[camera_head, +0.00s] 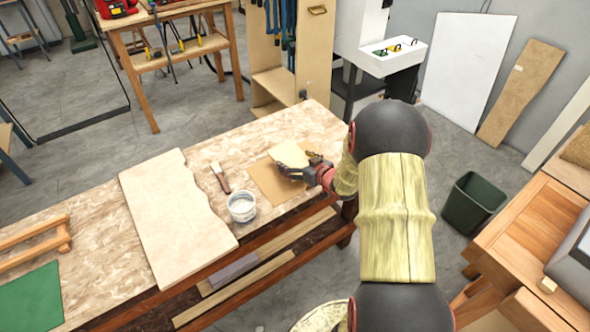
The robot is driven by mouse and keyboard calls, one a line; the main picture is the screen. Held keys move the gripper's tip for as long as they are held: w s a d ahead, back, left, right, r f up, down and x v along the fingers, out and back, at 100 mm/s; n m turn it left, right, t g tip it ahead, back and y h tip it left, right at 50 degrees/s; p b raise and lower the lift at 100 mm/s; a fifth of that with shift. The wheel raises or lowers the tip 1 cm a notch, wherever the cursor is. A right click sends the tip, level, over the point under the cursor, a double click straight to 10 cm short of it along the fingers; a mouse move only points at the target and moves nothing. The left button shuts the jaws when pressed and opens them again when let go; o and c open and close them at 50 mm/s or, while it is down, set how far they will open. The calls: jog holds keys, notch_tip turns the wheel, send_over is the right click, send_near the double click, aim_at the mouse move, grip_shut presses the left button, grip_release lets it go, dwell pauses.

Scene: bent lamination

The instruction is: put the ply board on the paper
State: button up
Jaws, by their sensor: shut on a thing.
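The ply board (289,153) is a small pale yellow piece near the right end of the workbench. My gripper (291,170) is shut on its near edge. The board is over the brown paper (266,184), toward its upper right part. I cannot tell whether the board touches the paper or is held just above it. The paper lies flat on the bench, and its right part is hidden by my gripper and the board.
Left of the paper are a white pot (242,207) and a brush (220,177). A large pale wavy-edged board (175,215) covers the bench's middle. A green mat (32,297) and wooden frame (40,237) lie at the left. A dark green bin (472,205) stands on the floor.

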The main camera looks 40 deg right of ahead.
jog(key=shift+w+d+f, duration=0.1)
jog(key=shift+w+f, duration=0.05)
jog(key=shift+f, duration=0.05)
jog(key=shift+w+d+f+b, duration=0.15)
jog(key=shift+f+b, duration=0.35)
jog(key=shift+f, duration=0.4)
jog(key=shift+w+a+f+b, duration=0.1)
jog(key=shift+f+b, duration=0.4)
jog(key=shift+f, duration=0.35)
jog(key=shift+f, duration=0.2)
jog(key=o, duration=1.3)
jog(key=shift+f, duration=0.1)
jog(key=shift+c, duration=0.2)
